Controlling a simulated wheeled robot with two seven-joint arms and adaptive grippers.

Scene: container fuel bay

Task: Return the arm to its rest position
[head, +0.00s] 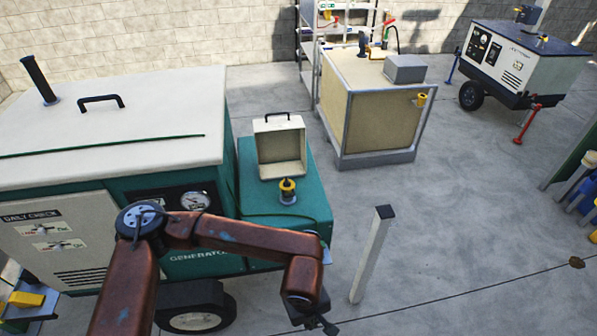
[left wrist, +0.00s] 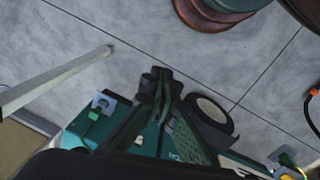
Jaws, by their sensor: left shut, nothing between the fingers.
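My left arm, rust-brown, reaches across the front of the green generator (head: 285,200) in the head view. Its elbow is bent, and the forearm hangs down on the right. My left gripper (head: 318,322) points down near the bottom edge, in front of the generator and left of the grey post (head: 372,254). In the left wrist view the dark fingers (left wrist: 157,76) are together with nothing between them. Below the gripper are the concrete floor and a generator wheel (left wrist: 212,114). My right gripper is not in view.
The generator's white top (head: 120,120) carries a handle and an exhaust pipe. A small lidded box (head: 280,150) stands open, with a yellow-black fitting (head: 288,190) before it. A beige tank (head: 372,110) and white trailer unit (head: 515,65) stand behind. Floor at right is mostly clear.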

